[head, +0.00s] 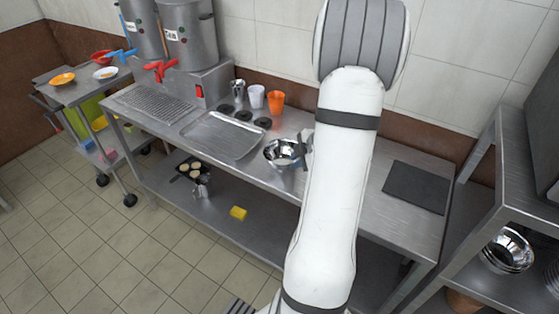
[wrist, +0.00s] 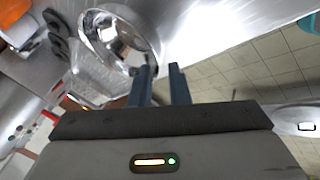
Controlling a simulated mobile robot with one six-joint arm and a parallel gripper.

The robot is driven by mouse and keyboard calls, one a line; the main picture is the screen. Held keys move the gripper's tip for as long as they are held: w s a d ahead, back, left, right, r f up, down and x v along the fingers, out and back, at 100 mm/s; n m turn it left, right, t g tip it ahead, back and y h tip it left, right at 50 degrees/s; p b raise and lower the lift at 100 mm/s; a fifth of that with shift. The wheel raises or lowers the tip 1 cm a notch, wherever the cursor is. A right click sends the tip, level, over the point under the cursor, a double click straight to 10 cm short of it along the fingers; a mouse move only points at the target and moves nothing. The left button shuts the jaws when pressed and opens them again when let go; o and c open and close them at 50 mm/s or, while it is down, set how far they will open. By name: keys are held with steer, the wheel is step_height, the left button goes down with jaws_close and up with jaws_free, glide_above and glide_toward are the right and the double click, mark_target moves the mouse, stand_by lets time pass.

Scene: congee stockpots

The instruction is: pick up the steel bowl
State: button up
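The steel bowl (head: 283,153) is shiny and round, and sits on the steel worktable near its front edge, just left of my arm. In the wrist view the bowl (wrist: 118,38) is at the upper left, close beyond my fingertips. My gripper (wrist: 162,68) shows two dark fingers with a gap between them. The bowl's near rim is by the fingertips, around the left one; I cannot tell whether they touch. In the head view my gripper (head: 304,144) is at the bowl's right side, partly hidden by my arm.
A shallow steel tray (head: 222,135) lies left of the bowl. Behind are an orange cup (head: 275,102), a white cup (head: 256,96) and dark round pieces. A dark mat (head: 416,187) lies right of my arm. More steel bowls (head: 508,250) are on the right shelf.

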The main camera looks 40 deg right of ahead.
mark_target(288, 166)
steer(key=x, duration=0.5)
steer(key=b+x, duration=0.1)
steer(key=x, duration=0.1)
steer(key=shift+w+d+f, duration=0.1)
steer(key=shift+d+f, duration=0.2)
steer(key=shift+d, duration=0.05)
steer(key=shift+c, duration=0.2)
jaws_close()
